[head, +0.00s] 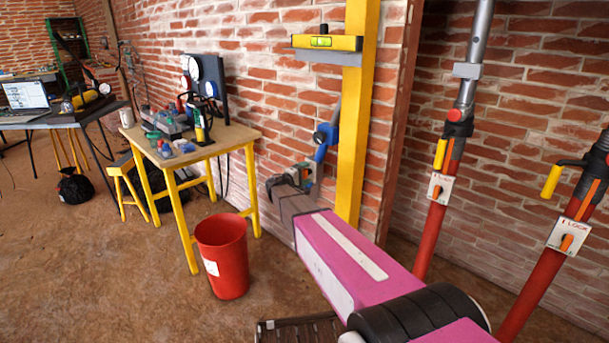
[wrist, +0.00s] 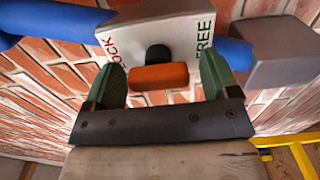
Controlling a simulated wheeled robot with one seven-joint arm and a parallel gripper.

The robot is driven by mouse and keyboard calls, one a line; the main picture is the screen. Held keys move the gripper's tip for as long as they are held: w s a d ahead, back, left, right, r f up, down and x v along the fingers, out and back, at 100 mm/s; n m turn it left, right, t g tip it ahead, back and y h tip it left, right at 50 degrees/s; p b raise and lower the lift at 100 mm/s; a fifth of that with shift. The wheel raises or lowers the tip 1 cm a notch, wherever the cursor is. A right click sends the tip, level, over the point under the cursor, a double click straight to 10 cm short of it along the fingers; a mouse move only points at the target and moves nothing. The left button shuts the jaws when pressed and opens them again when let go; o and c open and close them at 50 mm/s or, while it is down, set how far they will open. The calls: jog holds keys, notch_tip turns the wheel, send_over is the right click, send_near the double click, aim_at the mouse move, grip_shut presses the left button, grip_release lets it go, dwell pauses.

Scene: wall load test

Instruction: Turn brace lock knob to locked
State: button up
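In the wrist view, the orange brace lock knob (wrist: 160,77) sits on a black stem on a white plate (wrist: 178,40) with LOCK at its left and FREE at its right. The orange bar lies crosswise in the picture. My gripper (wrist: 163,84) is open, with one green-padded finger at each end of the bar and small gaps visible beside it. I cannot tell whether the fingertips reach around the knob or stop short of it. In the head view, my gripper (head: 290,181) is at the wall by the blue brace (head: 323,140); the knob is not clear there.
A yellow post (head: 355,120) carrying a spirit level (head: 327,42) stands right of my gripper. Two red props with lock plates (head: 440,187) (head: 567,237) stand further right. A red bucket (head: 222,255) and a cluttered workbench (head: 190,148) are at the left.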

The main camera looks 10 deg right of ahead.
jog(key=shift+a, duration=0.1)
jog(key=v, duration=1)
jog(key=shift+s+a, duration=0.2)
jog(key=shift+a, duration=0.05)
jog(key=s+d+f+m+g+y, duration=0.2)
jog(key=s+d+f+g+y, duration=0.15)
jog(key=s+d+f, duration=0.35)
jog(key=s+d+f+m+g+y, duration=0.2)
jog(key=s+d+g, duration=0.2)
jog(key=s, duration=0.5)
jog(key=s+a+f+m+g+y, duration=0.1)
jog(key=s+f+m+g+y, duration=0.2)
jog(key=s+y, duration=0.6)
jog(key=shift+s+a, duration=0.3)
jog(key=shift+s, duration=2.75)
jog(key=shift+f, duration=0.15)
